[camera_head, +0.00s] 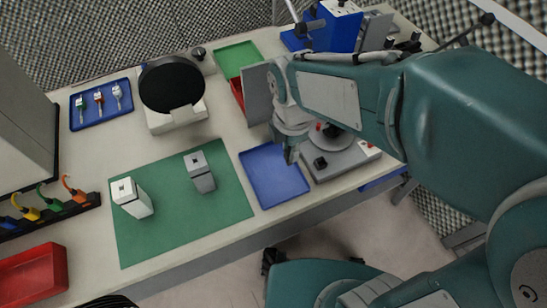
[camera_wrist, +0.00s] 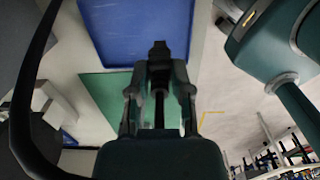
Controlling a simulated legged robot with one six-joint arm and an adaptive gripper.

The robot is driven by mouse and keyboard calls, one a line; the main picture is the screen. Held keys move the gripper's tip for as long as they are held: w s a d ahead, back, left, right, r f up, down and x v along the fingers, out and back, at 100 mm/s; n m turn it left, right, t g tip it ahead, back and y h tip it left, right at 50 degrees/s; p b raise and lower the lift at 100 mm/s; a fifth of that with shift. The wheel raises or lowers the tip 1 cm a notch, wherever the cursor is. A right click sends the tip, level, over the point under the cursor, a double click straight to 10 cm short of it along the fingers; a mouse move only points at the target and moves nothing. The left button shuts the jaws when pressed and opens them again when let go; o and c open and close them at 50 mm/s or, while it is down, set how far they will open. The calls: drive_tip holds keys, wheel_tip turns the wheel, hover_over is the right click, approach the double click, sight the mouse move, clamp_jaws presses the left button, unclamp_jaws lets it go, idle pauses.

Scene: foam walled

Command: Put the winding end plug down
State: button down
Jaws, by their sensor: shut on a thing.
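My gripper (camera_head: 291,154) points down above the right edge of the blue tray (camera_head: 262,192) near the front of the bench. In the wrist view its fingers (camera_wrist: 160,68) are closed on a small dark piece, which I take to be the winding end plug (camera_wrist: 160,50). The fingers and the plug's small size hide most of its shape. In the head view I cannot make the plug out clearly. The blue tray also shows in the wrist view (camera_wrist: 120,30) and its visible floor looks empty.
A green mat (camera_head: 150,235) with two grey-white blocks (camera_head: 131,198) lies left of the tray. A grey device with a black knob (camera_head: 321,163) stands close on the right. A black disc on a white stand (camera_head: 172,84) is behind. The mat's front is clear.

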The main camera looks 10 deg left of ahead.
drive_tip(key=a+f, duration=0.1)
drive_tip(key=w+a+f, duration=0.1)
drive_tip(key=f, duration=0.1)
drive_tip(key=a+f, duration=0.1)
drive_tip(key=f, duration=0.1)
drive_tip(key=shift+w+a, duration=0.35)
drive_tip(key=shift+w, duration=0.05)
wheel_tip(320, 180, down, 3)
drive_tip(key=shift+f, duration=0.15)
drive_tip(key=shift+a+f, duration=0.1)
drive_tip(key=shift+a, duration=0.2)
drive_tip(key=c, duration=0.5)
unclamp_jaws()
drive_tip(key=shift+d, duration=0.1)
drive_tip(key=shift+c, duration=0.2)
drive_tip(key=shift+d, duration=0.1)
wheel_tip(320, 180, up, 12)
